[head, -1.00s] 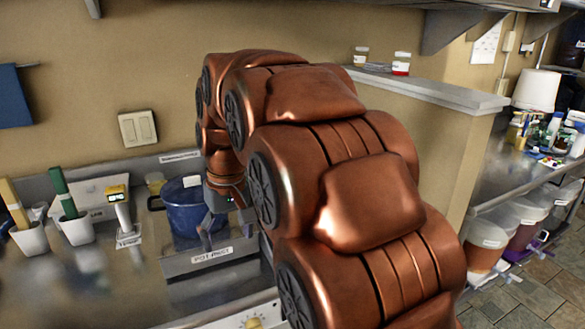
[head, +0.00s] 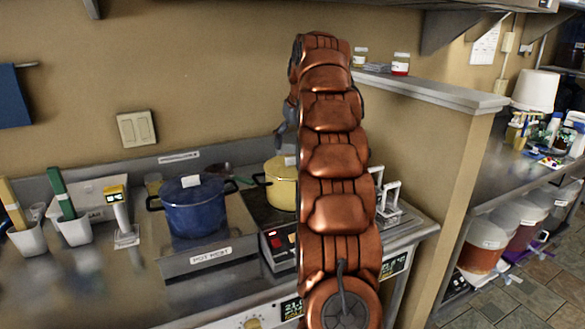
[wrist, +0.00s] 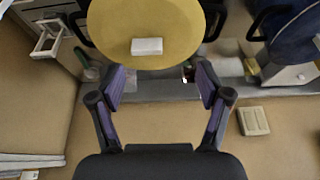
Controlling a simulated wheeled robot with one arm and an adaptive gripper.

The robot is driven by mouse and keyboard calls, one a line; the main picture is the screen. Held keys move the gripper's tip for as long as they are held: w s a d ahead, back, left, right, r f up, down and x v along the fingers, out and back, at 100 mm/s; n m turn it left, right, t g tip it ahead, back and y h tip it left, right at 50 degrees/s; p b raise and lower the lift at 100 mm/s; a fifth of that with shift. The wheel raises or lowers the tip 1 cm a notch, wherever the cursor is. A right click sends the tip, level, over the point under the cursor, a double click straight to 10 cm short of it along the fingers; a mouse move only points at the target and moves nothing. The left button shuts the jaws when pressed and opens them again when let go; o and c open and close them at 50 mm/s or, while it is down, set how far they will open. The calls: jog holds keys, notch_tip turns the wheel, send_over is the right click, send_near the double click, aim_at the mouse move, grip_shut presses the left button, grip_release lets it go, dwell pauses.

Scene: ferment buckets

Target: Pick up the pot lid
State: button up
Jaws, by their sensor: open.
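Two lidded pots stand on the counter. The blue pot (head: 195,215) has a blue lid (head: 180,187) with a white block on top. The yellow pot (head: 281,190) is partly hidden behind my arm in the head view. In the wrist view its round yellow lid (wrist: 150,22) with a white block (wrist: 147,46) lies just beyond my gripper (wrist: 161,78). My gripper is open and empty, its fingers apart and not visibly touching the lid. The blue lid (wrist: 292,30) shows at the right of the wrist view. In the head view my gripper is mostly hidden behind the arm.
A pot rest (head: 210,258) is under the blue pot. White tubs with coloured handles (head: 72,230) stand at left. A white rack (head: 388,195) is right of my arm. A wall with a ledge (head: 435,90) is close at right.

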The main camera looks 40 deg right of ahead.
aim_at(293, 157)
jog(key=shift+d+f, duration=0.1)
jog(key=shift+d, duration=0.9)
jog(key=shift+p+x, duration=1)
jog(key=shift+x, duration=2.75)
jog(key=shift+c, duration=0.4)
jog(key=c, duration=1.2)
jog(key=shift+w+r, duration=0.1)
jog(key=shift+r, duration=0.1)
jog(key=shift+r+b, duration=0.45)
jog(key=shift+r, duration=1.15)
